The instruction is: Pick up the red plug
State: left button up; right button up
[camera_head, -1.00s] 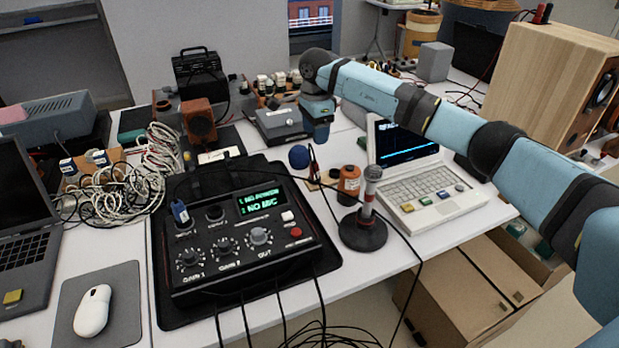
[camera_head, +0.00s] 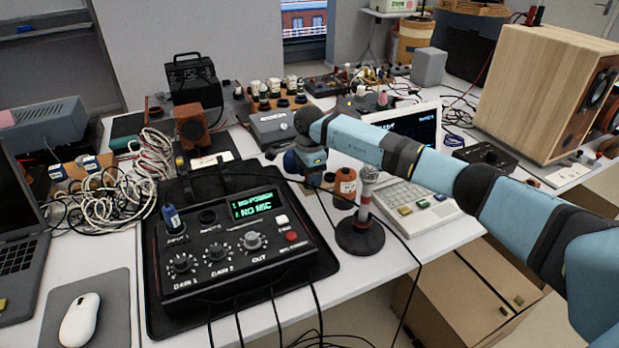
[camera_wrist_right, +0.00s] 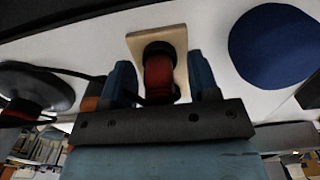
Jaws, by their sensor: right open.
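The red plug (camera_wrist_right: 159,77) shows in the right wrist view, with a dark collar, on a pale wooden block (camera_wrist_right: 140,40). My right gripper (camera_wrist_right: 160,72) is open, with one blue finger on each side of the plug. I cannot tell whether either finger touches it. In the head view my right gripper (camera_head: 311,168) is low over the table, just behind the black mixer box, and the arm and gripper mostly hide the plug there. My left gripper is not in view.
An orange jar (camera_head: 345,186), a microphone on a round base (camera_head: 360,236) and the mixer (camera_head: 228,245) stand near. Black cables cross here.

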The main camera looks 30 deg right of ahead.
jog(key=shift+r, duration=0.1)
jog(key=c, duration=1)
